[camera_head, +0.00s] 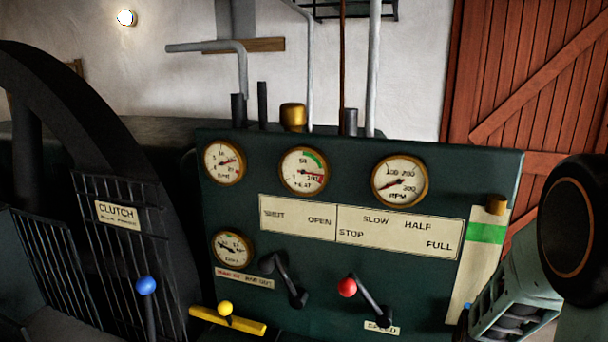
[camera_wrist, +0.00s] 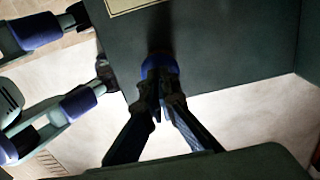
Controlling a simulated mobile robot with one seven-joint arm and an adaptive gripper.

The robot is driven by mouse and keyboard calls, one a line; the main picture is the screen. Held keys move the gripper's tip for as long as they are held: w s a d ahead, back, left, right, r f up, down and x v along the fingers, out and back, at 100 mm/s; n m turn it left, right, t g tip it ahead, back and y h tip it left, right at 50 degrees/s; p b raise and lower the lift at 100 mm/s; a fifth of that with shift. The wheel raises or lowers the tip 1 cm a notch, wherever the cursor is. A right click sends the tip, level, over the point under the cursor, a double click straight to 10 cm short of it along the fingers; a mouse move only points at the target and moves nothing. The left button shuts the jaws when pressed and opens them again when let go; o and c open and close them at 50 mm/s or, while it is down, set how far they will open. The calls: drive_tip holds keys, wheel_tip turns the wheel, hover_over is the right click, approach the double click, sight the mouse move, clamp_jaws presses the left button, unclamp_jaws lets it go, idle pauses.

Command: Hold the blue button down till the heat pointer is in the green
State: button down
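The heat gauge (camera_head: 303,170) is the middle dial of the top row on the dark green panel. Its pointer appears to lie toward the right, by the red mark and below the green arc. The blue button (camera_wrist: 160,62) shows as a blue dome at my fingertips in the wrist view. In the head view a small bit of blue (camera_head: 467,307) shows low at the panel's right side. My gripper (camera_wrist: 155,82) has its fingertips together, at or against the button and partly covering it. I cannot tell how far the button is pressed.
Levers with a red knob (camera_head: 347,288), a yellow knob (camera_head: 225,308) and a blue knob (camera_head: 146,286) stand low in front. A barred guard with a clutch sign (camera_head: 117,215) is left. Pale rods with blue collars (camera_wrist: 82,101) show left in the wrist view.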

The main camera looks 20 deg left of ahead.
drive_tip(key=shift+f+b, duration=0.5)
drive_tip(key=shift+f, duration=0.3)
idle(7.2)
